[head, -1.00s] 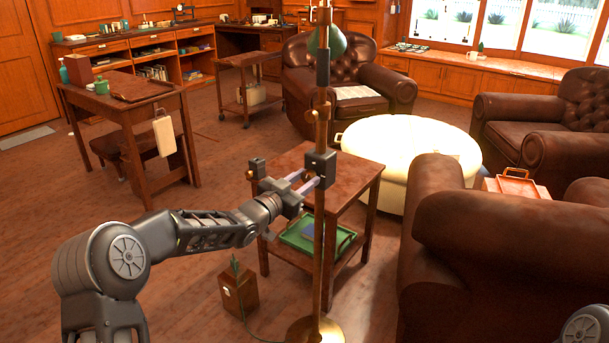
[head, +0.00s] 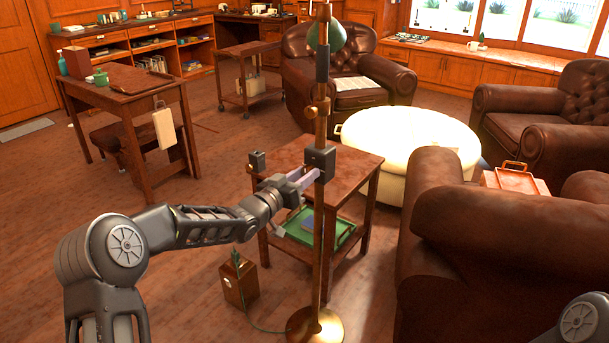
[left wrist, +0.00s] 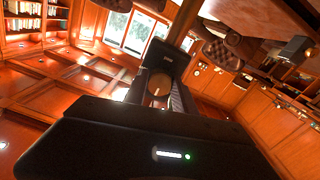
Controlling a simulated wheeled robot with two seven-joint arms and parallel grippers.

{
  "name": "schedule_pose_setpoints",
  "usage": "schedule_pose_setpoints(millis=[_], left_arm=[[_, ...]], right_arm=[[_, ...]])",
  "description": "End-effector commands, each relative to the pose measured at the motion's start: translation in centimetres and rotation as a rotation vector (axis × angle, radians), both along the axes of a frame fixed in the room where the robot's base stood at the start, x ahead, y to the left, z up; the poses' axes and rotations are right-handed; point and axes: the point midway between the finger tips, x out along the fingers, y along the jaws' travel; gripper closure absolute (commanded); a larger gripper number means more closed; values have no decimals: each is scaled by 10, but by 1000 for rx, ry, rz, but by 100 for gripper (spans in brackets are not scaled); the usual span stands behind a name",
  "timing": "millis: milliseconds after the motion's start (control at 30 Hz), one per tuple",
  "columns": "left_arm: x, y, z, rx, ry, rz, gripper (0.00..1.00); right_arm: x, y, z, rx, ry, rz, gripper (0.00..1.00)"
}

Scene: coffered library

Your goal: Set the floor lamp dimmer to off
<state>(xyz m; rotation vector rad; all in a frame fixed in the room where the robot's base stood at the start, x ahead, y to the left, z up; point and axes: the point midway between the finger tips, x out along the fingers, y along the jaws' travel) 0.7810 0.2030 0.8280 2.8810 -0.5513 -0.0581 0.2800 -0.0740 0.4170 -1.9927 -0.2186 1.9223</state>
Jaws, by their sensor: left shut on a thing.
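The floor lamp's brass pole (head: 318,235) stands upright on a round base (head: 315,324), with a green shade (head: 331,38) at the top. A black dimmer box (head: 321,160) is fixed to the pole. My left gripper (head: 307,179) reaches it from the left and is shut on the dimmer's knob. The round brass-coloured knob (left wrist: 159,84) shows in the left wrist view, in front of the dark dimmer box (left wrist: 175,62). Its setting cannot be read, and my fingers hide it in the head view. My right gripper is not in view.
A side table (head: 345,180) stands just behind the pole, with a small black box (head: 257,160) at its left corner and a green tray (head: 335,232) below. A wooden box (head: 239,280) stands on the floor. A leather armchair (head: 490,250) is close at right.

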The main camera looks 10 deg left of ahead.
Motion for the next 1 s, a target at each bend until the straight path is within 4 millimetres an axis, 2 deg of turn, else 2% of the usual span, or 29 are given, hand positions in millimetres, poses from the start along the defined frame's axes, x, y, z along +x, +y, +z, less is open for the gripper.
schedule_pose_setpoints(millis=[67,100,333,733,1000], left_arm=[[0,0,-3,-1,6,1,100],[0,0,-3,-1,6,0,66],[0,0,-1,0,2,1,47],[-7,3,-1,1,2,1,46],[-44,19,-1,1,2,2,46]], right_arm=[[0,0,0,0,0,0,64],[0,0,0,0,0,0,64],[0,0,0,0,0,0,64],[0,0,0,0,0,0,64],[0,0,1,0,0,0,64]])
